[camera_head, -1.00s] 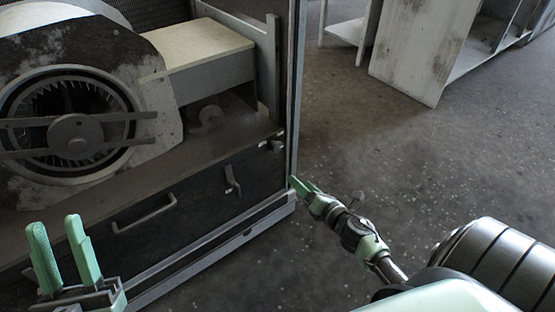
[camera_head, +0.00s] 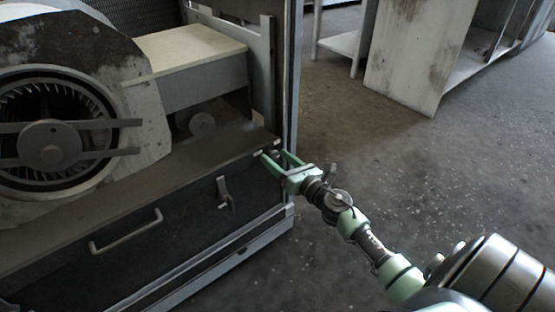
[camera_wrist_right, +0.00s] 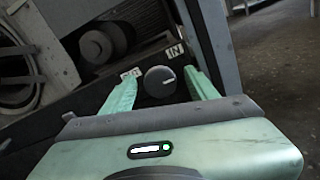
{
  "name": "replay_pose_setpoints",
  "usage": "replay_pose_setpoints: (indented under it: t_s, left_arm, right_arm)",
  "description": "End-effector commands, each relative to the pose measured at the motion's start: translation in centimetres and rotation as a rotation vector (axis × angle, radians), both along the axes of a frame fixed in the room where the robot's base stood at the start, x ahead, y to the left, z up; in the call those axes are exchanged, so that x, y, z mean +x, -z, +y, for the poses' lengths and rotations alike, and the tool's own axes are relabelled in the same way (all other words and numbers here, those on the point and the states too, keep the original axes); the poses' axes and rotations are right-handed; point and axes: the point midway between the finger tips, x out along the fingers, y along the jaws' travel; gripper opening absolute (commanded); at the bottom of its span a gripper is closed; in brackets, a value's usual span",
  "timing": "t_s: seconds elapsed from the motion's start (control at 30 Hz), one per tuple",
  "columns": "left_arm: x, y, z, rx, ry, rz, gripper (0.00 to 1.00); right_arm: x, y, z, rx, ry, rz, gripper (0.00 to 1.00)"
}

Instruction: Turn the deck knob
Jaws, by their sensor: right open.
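The deck knob (camera_wrist_right: 160,81) is a round dark knob with a white pointer line. It sits at the right end of the deck's front edge, between two small white labels, one reading "IN" (camera_wrist_right: 175,51). My right gripper (camera_head: 276,156) is open, with its green fingers on either side of the knob. In the right wrist view the open fingers (camera_wrist_right: 163,88) flank the knob with visible gaps. The knob is mostly hidden between the fingers in the head view. My left gripper is out of view.
The blower (camera_head: 48,140) stands on the deck at left, beside a boxy duct (camera_head: 195,70). Below are a drawer handle (camera_head: 125,231) and a latch (camera_head: 224,193). The cabinet's upright post (camera_head: 291,90) is close to my right gripper. Open floor lies to the right.

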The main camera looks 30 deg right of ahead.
Motion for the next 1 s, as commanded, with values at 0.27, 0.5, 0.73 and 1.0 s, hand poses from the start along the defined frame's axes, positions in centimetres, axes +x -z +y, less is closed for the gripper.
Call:
replay_pose_setpoints:
  t_s: [0.27, 0.5, 0.73, 1.0]
  left_arm:
    - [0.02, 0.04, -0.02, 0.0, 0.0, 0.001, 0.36]
    - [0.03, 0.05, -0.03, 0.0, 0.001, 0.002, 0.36]
    - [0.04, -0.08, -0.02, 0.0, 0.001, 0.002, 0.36]
    - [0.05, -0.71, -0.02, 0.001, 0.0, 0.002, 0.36]
  right_arm:
    - [0.13, -0.02, 0.01, 0.0, 0.0, 0.0, 0.53]
    - [0.11, -0.01, 0.01, 0.001, 0.0, 0.0, 0.0]
    - [0.11, -0.03, 0.01, 0.025, 0.0, 0.002, 0.0]
    - [0.11, -0.08, 0.0, 0.162, 0.0, 0.014, 0.0]
